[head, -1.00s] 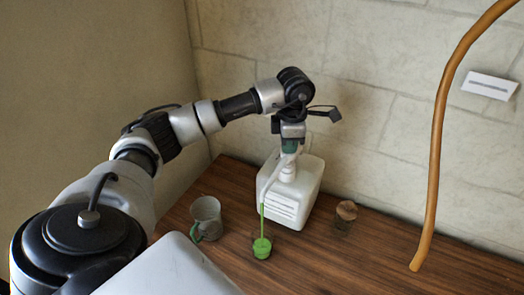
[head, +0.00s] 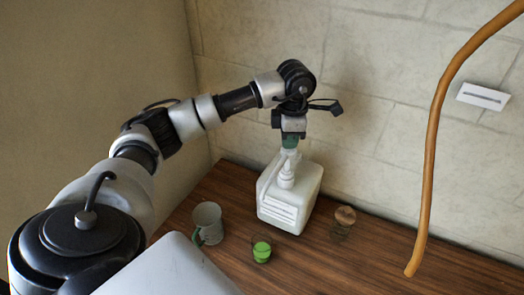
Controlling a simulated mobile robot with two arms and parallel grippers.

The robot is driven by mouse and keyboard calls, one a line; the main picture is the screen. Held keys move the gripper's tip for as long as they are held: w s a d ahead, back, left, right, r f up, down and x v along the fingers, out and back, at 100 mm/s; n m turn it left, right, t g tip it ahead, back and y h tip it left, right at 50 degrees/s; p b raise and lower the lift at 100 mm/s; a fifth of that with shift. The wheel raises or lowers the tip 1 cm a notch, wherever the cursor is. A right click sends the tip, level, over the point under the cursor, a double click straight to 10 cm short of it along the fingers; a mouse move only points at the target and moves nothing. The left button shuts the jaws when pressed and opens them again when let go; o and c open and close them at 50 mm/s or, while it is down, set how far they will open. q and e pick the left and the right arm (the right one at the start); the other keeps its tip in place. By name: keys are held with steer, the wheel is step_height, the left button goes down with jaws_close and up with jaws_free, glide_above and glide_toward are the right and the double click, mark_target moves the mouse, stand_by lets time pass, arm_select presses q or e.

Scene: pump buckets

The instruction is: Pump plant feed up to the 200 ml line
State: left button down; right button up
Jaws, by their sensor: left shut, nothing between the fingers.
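A white pump bottle (head: 290,205) with a label on its front stands on the wooden table, its white pump neck (head: 286,178) on top. My left gripper (head: 290,142) is shut with nothing in it, directly above the pump head, and hides part of it. A small clear cup (head: 262,252) holding green liquid stands in front of the bottle, below the spout. Its measuring lines are too small to read. No stream falls from the spout now. My right gripper is not in view.
A grey mug (head: 207,220) with a green handle stands left of the bottle. A small jar with a brown cork-like top (head: 345,215) stands to its right. An orange-brown hose or cord (head: 432,140) hangs at the right, before the wall. The table's right part is clear.

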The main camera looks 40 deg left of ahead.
mark_target(288, 155)
arm_select(q)
steer(key=shift+f, duration=0.1)
stand_by(0.3)
steer(key=shift+f+b, duration=1.95)
steer(key=shift+f, duration=0.55)
steer(key=shift+r+p, duration=1.55)
steer(key=shift+r, duration=1)
